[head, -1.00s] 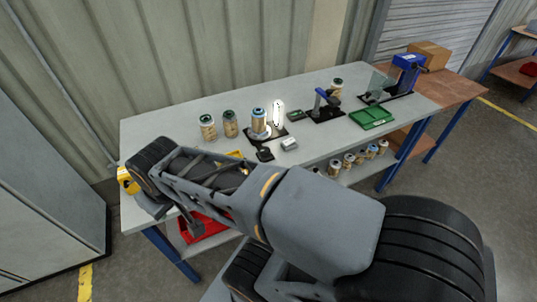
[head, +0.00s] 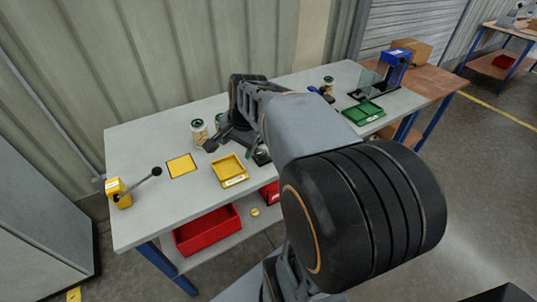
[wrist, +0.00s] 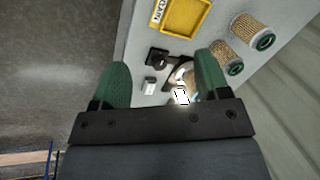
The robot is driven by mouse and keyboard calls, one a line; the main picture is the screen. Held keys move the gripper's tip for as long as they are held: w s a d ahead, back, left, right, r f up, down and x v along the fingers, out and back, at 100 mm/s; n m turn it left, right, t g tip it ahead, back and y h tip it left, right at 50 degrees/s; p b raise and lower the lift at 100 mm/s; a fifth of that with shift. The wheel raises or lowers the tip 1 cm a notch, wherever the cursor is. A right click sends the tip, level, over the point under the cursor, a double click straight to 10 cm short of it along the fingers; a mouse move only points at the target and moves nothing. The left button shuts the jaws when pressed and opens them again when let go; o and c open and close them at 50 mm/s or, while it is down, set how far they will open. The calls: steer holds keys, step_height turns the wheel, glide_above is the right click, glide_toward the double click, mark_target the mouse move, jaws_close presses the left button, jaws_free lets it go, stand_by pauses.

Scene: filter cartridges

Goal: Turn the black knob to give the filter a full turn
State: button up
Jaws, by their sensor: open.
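The black knob (wrist: 157,57) sits on a small dark base on the grey bench in the wrist view, between my fingers and some distance beyond them. My gripper (wrist: 161,60) is open and empty, with green fingers spread on either side. A small grey box (wrist: 150,86) lies close to the knob. The filter (wrist: 191,77) in its fixture is partly hidden by the right finger, with a bright white lamp (wrist: 181,97) beside it. In the head view, my arm hides the fixture and filter, and I cannot make out the knob clearly.
A yellow tray (head: 229,182) and a yellow mat (head: 181,166) lie on the bench. A loose filter (head: 199,131) stands behind them. A yellow box with a lever (head: 118,192) is at the left end. A green tray (head: 363,113) and blue press (head: 392,69) stand right.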

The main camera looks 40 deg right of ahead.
steer(key=w+d+f+m+b, duration=0.1)
steer(key=w+d+f+m, duration=0.25)
steer(key=d+m, duration=0.45)
steer(key=m+y+b, duration=0.2)
steer(key=m, duration=0.5)
glide_toward(262, 152)
steer(key=shift+m+t, duration=0.3)
steer(key=x, duration=0.7)
steer(key=shift+s+a+f, duration=0.1)
steer(key=shift+s+f, duration=0.05)
steer(key=shift+f, duration=0.25)
steer(key=shift+x, duration=0.75)
steer(key=shift+c, duration=0.2)
steer(key=c, duration=0.9)
